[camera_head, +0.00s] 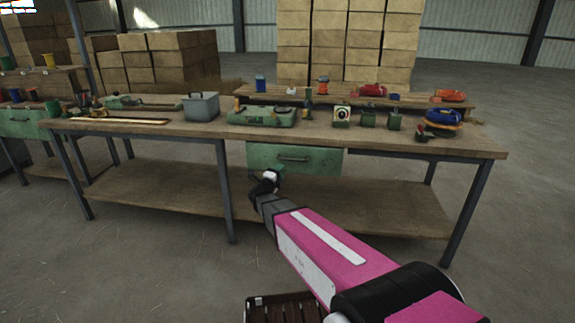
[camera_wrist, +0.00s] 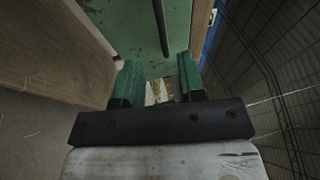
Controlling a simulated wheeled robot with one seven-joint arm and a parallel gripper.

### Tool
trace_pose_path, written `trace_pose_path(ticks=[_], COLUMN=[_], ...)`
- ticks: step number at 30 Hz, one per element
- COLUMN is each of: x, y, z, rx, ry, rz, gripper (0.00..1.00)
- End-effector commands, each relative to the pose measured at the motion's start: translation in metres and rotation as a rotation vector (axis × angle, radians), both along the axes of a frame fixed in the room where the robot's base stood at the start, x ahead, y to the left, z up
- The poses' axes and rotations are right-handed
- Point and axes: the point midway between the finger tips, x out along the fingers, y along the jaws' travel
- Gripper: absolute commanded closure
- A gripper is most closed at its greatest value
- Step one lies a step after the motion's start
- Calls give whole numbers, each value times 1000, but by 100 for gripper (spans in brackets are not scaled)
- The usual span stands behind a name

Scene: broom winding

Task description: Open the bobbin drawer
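A green drawer (camera_head: 265,156) sits under the top of the middle workbench, its front looking flush with the bench edge. It has a dark bar handle (camera_head: 293,159). My gripper (camera_head: 265,181) is just below and left of the handle in the head view. In the wrist view, my gripper (camera_wrist: 158,78) has its two green fingers apart with nothing between them. The green drawer front (camera_wrist: 120,22) and the dark handle bar (camera_wrist: 161,28) lie beyond the fingertips, apart from them. The drawer's inside is hidden.
The workbench (camera_head: 400,147) carries a green case (camera_head: 262,116), a grey box (camera_head: 201,106) and several small items. A lower shelf (camera_head: 165,190) lies below. Another green drawer (camera_head: 20,123) is on the left bench. Floor in front is mostly clear.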

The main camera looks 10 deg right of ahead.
Motion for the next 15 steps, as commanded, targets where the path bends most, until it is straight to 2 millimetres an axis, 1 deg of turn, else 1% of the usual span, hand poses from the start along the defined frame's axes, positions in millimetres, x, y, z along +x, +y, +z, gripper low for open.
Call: trace_pose_path(ticks=[4, 8, 11, 15], x=[-3, 3, 13, 32], y=[-3, -8, -16, -33], z=[-2, 0, 2, 7], rx=[30, 35, 33, 32], ry=[-37, -42, -42, -41], rz=[-62, -70, -71, -70], gripper=[63, 63, 63, 63])
